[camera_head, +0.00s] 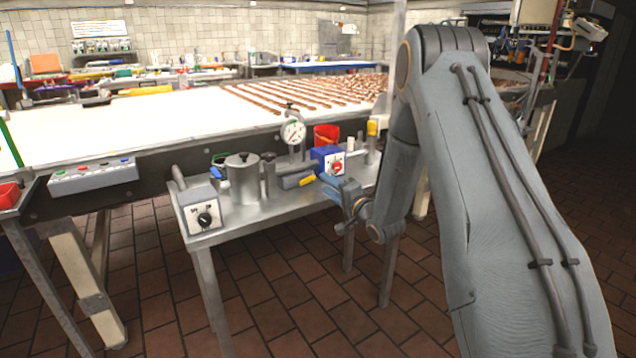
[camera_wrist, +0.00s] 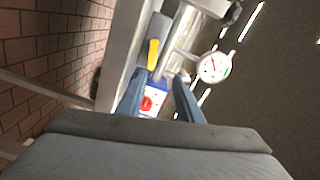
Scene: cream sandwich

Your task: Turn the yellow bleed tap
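The yellow bleed tap (camera_head: 307,180) is a small yellow handle at the end of a grey horizontal cylinder (camera_head: 290,182) on the metal bench. In the wrist view the yellow tap (camera_wrist: 153,53) lies beyond the fingertips, slightly left of the middle of the gap. My gripper (camera_head: 323,184) is just to the right of the tap in the head view, its blue fingers pointing left towards it. In the wrist view my gripper (camera_wrist: 159,76) has its fingers apart, with nothing held between them. I see no clear contact with the tap.
A blue box with a red knob (camera_head: 328,160) stands close behind my fingers. A round dial gauge (camera_head: 293,132) rises behind the cylinder. A metal pot (camera_head: 242,180) and a grey box with a black knob (camera_head: 203,212) stand left on the bench (camera_head: 265,207). A white conveyor (camera_head: 190,118) runs behind.

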